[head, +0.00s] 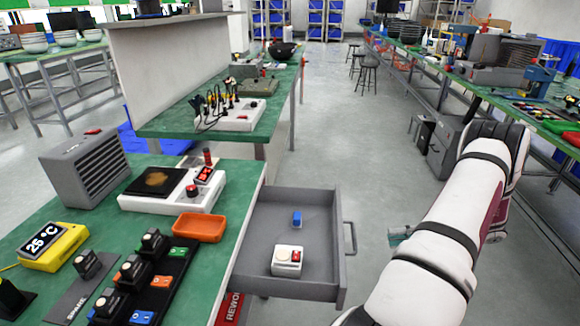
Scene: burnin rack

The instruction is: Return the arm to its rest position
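My white arm with black bands (440,250) rises from the bottom edge at the right and bends away near a dark elbow joint. It is over the aisle floor, right of the open drawer and apart from it. A small grey-green piece (400,236) sticks out to the left from behind the arm; it may be part of my gripper. The rest of the gripper is hidden behind the arm, so its fingers and anything in them do not show.
The grey drawer (262,226) stands open into the aisle, holding a blue block (297,218) and a white box with a red button (288,260). The left green bench (226,220) carries devices. A cluttered bench (470,88) runs along the right. The aisle floor (345,135) is clear.

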